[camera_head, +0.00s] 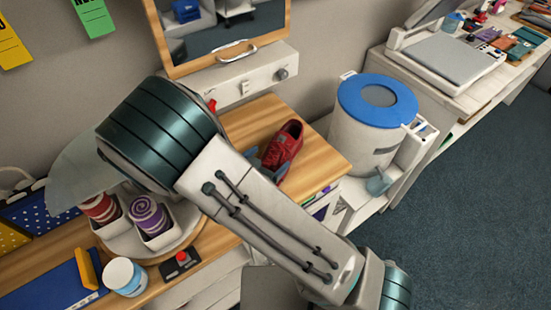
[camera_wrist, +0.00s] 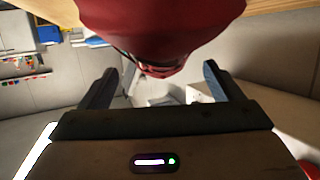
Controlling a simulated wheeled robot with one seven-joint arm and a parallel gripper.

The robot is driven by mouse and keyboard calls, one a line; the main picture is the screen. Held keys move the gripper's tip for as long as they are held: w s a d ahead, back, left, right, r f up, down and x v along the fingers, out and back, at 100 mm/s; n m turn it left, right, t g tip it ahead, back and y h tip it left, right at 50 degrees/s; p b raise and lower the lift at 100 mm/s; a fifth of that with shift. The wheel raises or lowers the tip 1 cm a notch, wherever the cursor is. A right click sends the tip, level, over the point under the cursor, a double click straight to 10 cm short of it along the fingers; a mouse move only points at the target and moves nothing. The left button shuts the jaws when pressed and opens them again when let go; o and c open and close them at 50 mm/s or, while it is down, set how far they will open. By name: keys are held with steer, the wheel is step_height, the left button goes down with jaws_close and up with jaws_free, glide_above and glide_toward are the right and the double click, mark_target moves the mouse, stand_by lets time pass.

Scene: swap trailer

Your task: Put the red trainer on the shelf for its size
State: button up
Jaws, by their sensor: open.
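The red trainer (camera_head: 284,148) rests on the wooden counter (camera_head: 322,157), partly hidden in the head view by my arm. In the wrist view the red trainer (camera_wrist: 160,22) fills the top middle, close to my gripper (camera_wrist: 159,70). The two dark fingers are apart, one on each side of the trainer's near end, and I cannot see them touching it. In the head view my gripper is mostly hidden behind my forearm. No size mark on the trainer is readable, and I cannot make out which shelf is for its size.
A white drum with a blue lid (camera_head: 378,102) stands right of the counter. A mirror (camera_head: 220,32) and a white box (camera_head: 245,82) are behind. At left are rolled bands in white holders (camera_head: 150,222), a white jar (camera_head: 125,277) and a red button (camera_head: 181,257). Floor at right is clear.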

mark_target(273, 155)
steer(key=shift+f+p+x, duration=0.15)
steer(key=shift+p+x, duration=0.05)
steer(key=shift+x, duration=0.75)
steer(key=shift+f+p+x, duration=0.15)
steer(key=shift+x, duration=0.85)
steer(key=shift+s+a, duration=0.1)
steer(key=c, duration=1.3)
steer(key=shift+r, duration=0.15)
steer(key=shift+c, duration=0.2)
